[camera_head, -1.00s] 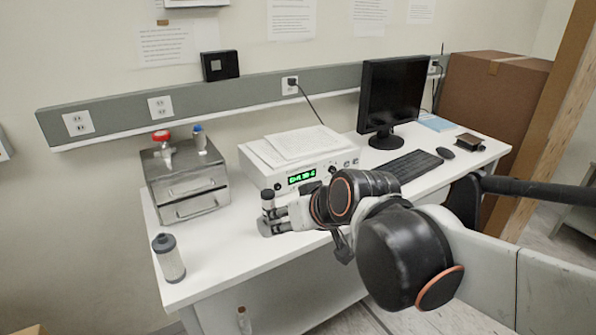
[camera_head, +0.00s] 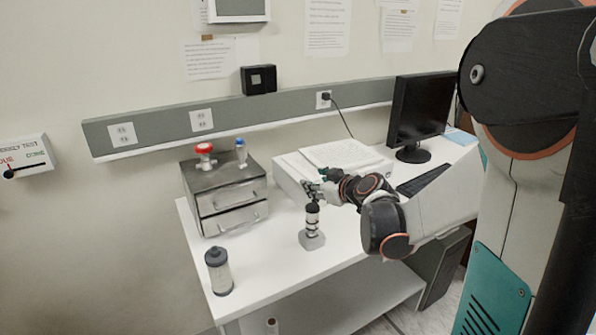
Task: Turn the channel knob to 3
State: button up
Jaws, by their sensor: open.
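The white controller box (camera_head: 287,172) sits on the desk with papers on top. Its front panel is mostly hidden behind my gripper and forearm, so I cannot make out the channel knob or the number it points to. My gripper (camera_head: 311,190) is open at the left part of the box's front. I cannot tell whether its fingers touch the panel or a knob.
A small black-topped instrument on a grey base (camera_head: 312,238) stands just below my gripper. A grey-capped cylinder (camera_head: 218,272) stands near the desk's front left. A metal drawer unit (camera_head: 224,197) is left of the box; a monitor (camera_head: 420,110) stands right.

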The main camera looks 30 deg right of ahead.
jog(key=s+d+f+n+h, duration=0.1)
jog(key=s+d+f, duration=0.1)
jog(key=d, duration=0.5)
jog(key=s+d+f+n+h, duration=0.1)
jog(key=d+f, duration=0.3)
jog(key=d, duration=0.4)
jog(key=s+d+f+n+t+h, duration=0.1)
jog(key=s+d+f, duration=0.1)
jog(key=d, duration=0.5)
jog(key=shift+s+d+f+h, duration=0.15)
jog(key=shift+s+f+h, duration=0.25)
jog(key=shift+s, duration=0.4)
jog(key=shift+n, duration=0.3)
jog(key=b+x, duration=0.3)
jog(key=x, duration=1)
jog(key=shift+w+d, duration=0.15)
jog(key=shift+w, duration=0.2)
grip_shut()
